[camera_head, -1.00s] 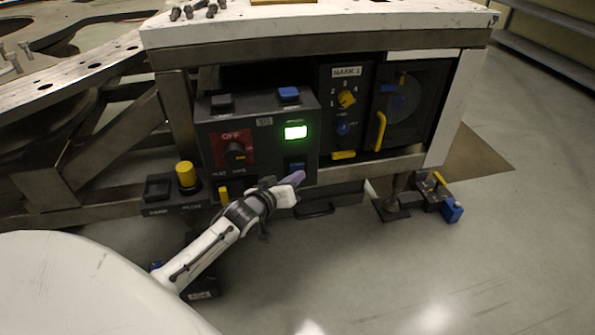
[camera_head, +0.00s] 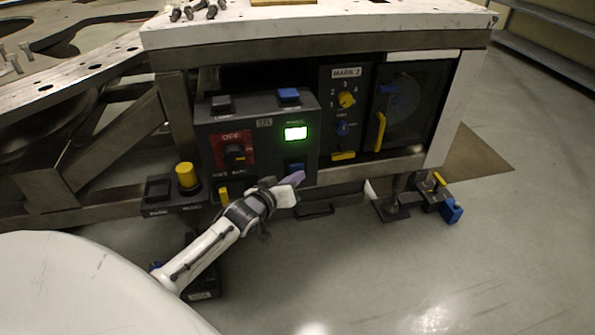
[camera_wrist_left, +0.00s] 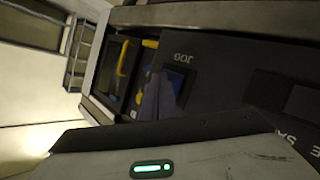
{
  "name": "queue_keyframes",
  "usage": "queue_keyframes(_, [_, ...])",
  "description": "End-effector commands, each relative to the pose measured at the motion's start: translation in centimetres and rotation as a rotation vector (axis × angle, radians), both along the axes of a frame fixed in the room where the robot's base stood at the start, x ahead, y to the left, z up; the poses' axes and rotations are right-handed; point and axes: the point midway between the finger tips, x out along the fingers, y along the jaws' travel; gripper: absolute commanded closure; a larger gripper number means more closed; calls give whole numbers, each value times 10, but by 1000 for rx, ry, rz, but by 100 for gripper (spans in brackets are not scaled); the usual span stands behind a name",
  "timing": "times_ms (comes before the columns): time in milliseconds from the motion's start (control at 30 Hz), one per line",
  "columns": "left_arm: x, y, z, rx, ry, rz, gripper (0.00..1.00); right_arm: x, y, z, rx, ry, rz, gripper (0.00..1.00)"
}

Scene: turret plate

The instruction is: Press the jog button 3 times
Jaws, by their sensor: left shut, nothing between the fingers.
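The blue jog button (camera_head: 295,167) is low on the right of the dark control box (camera_head: 208,122), below a lit green display (camera_head: 296,133). In the left wrist view the button (camera_wrist_left: 177,82) shows beside the word JOG, partly hidden by the fingers. My left gripper (camera_head: 297,178) has purple fingers, shut and empty, just in front of and below the button. In the left wrist view its fingers (camera_wrist_left: 156,99) overlap the button's edge; I cannot tell whether they touch it. My right gripper is not in view.
A yellow button (camera_head: 186,175) stands at left. To the right are a MARK 2 panel (camera_head: 346,73) and a window with a yellow handle (camera_head: 380,131).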

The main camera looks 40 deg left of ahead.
Motion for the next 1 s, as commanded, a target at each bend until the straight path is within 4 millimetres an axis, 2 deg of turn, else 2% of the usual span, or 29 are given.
queue_keyframes(233, [-10,-11,2,-2,1,0,100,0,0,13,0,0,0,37])
queue_keyframes(667, [-13,-15,1,-1,1,0,100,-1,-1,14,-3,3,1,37])
queue_keyframes(1000, [-35,-41,3,-3,1,0,100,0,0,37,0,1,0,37])
